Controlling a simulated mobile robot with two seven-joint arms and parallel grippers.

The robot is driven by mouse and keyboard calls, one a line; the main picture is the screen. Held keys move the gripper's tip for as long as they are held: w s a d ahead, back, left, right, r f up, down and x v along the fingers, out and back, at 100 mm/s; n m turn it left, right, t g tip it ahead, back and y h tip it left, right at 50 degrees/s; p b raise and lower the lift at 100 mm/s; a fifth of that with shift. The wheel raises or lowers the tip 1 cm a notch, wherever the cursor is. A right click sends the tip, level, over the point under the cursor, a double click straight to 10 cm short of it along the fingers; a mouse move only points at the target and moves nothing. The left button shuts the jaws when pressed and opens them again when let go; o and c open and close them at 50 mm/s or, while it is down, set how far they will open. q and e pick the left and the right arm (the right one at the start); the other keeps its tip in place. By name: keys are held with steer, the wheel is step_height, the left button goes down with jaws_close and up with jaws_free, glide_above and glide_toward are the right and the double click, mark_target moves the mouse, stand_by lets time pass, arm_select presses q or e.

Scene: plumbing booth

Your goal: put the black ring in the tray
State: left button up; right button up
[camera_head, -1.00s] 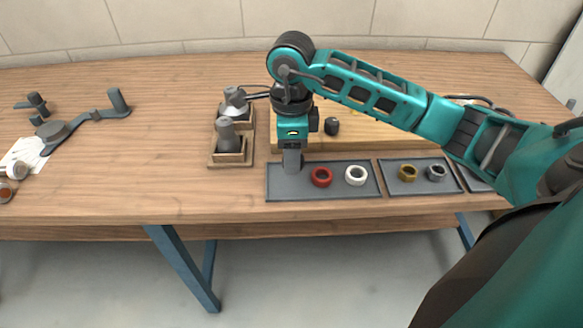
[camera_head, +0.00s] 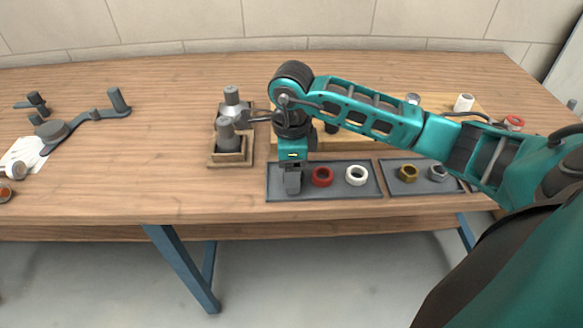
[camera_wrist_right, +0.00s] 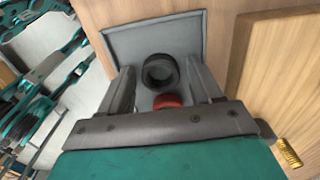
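The black ring (camera_wrist_right: 160,72) shows in the right wrist view, at one end of the long grey tray (camera_wrist_right: 193,22). It is between the fingertips of my right gripper (camera_wrist_right: 158,66), with a visible gap on each side. My right gripper (camera_head: 292,190) is open and points down over the left end of the tray (camera_head: 340,196) in the head view, where it hides the black ring. A red ring (camera_head: 322,176) and a white ring (camera_head: 357,175) lie in the same tray to the right. My left gripper is not in view.
A second grey tray (camera_head: 425,189) with a brass nut (camera_head: 408,172) and a steel nut (camera_head: 438,172) is to the right. A wooden holder (camera_head: 230,158) with grey fittings stands on the left. A wooden board lies behind the trays.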

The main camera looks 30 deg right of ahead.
steer(key=shift+o, duration=0.4)
steer(key=shift+r, duration=0.45)
step_height(320, 180, up, 12)
steer(key=shift+f, duration=0.25)
